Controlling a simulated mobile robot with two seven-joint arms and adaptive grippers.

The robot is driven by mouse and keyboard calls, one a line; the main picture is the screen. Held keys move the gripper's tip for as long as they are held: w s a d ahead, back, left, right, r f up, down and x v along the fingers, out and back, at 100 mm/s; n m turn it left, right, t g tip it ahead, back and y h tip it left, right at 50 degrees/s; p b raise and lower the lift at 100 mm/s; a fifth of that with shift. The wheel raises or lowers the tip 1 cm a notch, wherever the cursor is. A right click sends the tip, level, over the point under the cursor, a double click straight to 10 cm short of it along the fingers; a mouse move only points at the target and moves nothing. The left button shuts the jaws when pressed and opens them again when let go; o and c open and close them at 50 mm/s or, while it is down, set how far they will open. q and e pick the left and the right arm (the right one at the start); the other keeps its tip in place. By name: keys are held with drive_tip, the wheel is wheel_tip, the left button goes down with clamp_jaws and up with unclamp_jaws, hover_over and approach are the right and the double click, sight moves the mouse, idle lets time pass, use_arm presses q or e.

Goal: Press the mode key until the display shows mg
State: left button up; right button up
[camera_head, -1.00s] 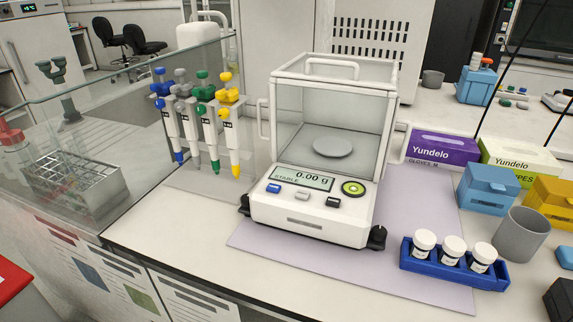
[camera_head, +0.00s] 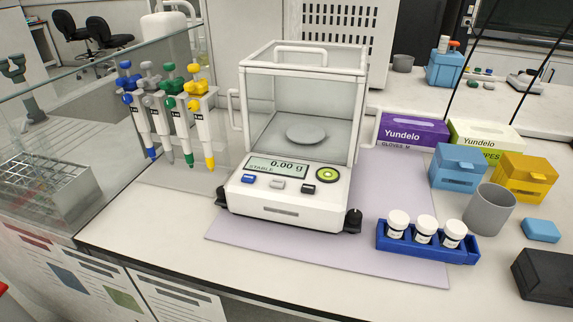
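The analytical balance (camera_head: 290,212) stands on a pale lilac mat (camera_head: 225,232) on the bench, its glass draft shield closed around a round pan (camera_head: 306,132). Its display (camera_head: 277,168) reads 0.00 g with STABLE below. Under the display are a blue key (camera_head: 249,179), a light grey key (camera_head: 278,184) and a black key (camera_head: 308,189). A round green and black button (camera_head: 327,174) sits right of the display. I cannot read any label that marks the mode key. Neither of my grippers shows in the view.
A blue rack (camera_head: 427,250) with three white-capped jars stands right of the balance. A grey cup (camera_head: 489,209), blue box (camera_head: 458,167) and yellow box (camera_head: 525,178) are farther right. Several pipettes (camera_head: 170,110) hang at left. The bench front is clear.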

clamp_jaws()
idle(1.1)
